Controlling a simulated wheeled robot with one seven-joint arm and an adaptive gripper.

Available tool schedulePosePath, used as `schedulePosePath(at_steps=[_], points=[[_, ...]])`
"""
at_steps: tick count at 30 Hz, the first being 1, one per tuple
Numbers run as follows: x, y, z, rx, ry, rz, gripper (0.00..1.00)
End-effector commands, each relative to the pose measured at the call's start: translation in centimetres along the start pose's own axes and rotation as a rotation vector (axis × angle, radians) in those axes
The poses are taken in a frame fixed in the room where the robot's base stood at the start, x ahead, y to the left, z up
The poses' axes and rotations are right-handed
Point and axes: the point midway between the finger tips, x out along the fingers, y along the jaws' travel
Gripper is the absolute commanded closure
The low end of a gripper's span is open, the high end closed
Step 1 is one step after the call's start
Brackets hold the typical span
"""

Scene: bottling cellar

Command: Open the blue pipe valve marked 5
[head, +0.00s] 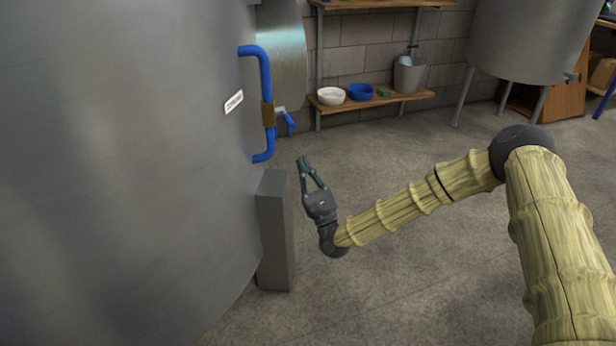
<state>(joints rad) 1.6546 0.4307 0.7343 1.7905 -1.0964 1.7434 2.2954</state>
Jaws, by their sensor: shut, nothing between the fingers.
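A blue pipe (267,80) runs down the side of a large grey metal tank (120,170) at the left. A brass-coloured valve body (268,114) sits midway on the pipe. A short blue lever (290,123) sticks out from it to the right and slants down. A white label (234,102) is on the tank left of the valve; its marking is too small to read. My gripper (303,160) is below and slightly right of the lever in the picture, apart from it. Its fingers point up and are shut with nothing held.
A grey post (275,230) stands against the tank under the pipe, close left of my gripper. Wooden shelves (408,97) at the back hold a white bowl, a blue bowl and a bucket. Another tank (530,40) stands on legs at upper right. The floor between is clear.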

Motion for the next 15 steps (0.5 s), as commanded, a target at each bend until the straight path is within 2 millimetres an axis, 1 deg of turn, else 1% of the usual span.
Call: schedulePosePath(at_steps=[3,8,12,15], points=[[2.1,0.1,0.0,0.000,-0.002,0.000,1.00],[4.6,0.0,0.0,-0.002,-0.001,0.000,1.00],[6.0,0.0,1.4,0.001,-0.001,0.000,1.00],[6.7,0.0,2.1,0.001,0.000,0.000,1.00]])
